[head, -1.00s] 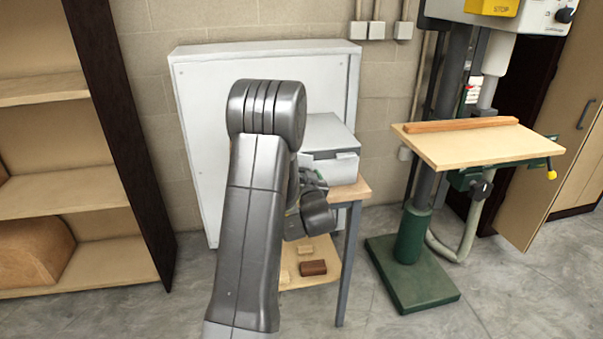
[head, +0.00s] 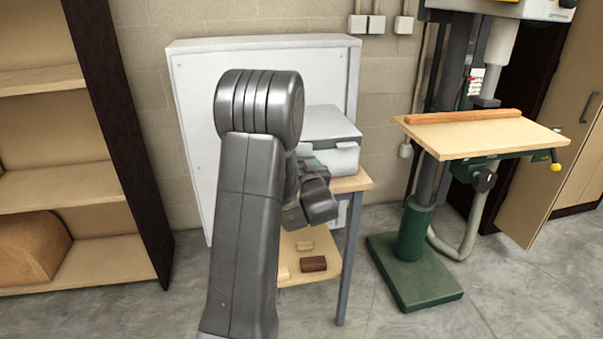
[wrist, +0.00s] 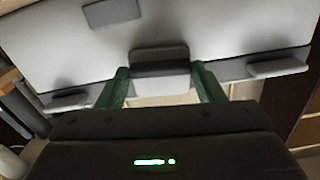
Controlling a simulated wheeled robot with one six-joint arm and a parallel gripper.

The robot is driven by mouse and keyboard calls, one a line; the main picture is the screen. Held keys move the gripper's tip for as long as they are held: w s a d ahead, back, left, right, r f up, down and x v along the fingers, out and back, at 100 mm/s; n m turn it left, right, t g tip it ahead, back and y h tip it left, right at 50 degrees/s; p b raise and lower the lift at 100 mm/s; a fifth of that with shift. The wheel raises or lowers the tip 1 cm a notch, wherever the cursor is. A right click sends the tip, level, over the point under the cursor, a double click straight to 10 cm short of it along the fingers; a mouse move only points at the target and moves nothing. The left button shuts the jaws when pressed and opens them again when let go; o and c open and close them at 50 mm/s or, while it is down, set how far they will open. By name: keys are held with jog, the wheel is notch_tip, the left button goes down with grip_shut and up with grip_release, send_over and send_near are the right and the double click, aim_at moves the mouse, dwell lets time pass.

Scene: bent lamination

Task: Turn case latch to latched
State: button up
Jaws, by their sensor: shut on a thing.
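The grey case (head: 335,126) sits closed on a small wooden-topped table, partly behind my arm. In the wrist view, the case (wrist: 215,30) fills the top, with a grey case latch (wrist: 160,58) at its middle edge. My gripper (wrist: 164,88) has its two green fingers on either side of this latch and is shut on it. The latch's exact angle is hard to tell. In the head view my gripper (head: 307,162) is at the case's front, mostly hidden by my arm.
Two other grey tabs, left (wrist: 66,102) and right (wrist: 278,67), stick out from the case edge. The table (head: 352,183) has a lower shelf with small wood blocks (head: 313,263). A drill press (head: 412,230) stands at right, shelves (head: 75,185) at left. A white panel (head: 190,130) stands behind.

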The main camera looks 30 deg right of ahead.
jog(key=shift+d+f+n+b, duration=0.15)
jog(key=shift+n+b, duration=0.55)
jog(key=shift+b, duration=0.35)
jog(key=shift+r, duration=0.2)
jog(key=o, duration=1)
jog(key=shift+s, duration=0.1)
jog(key=b+v, duration=0.1)
jog(key=v, duration=1.2)
jog(key=shift+s+f, duration=0.1)
jog(key=shift+s, duration=0.25)
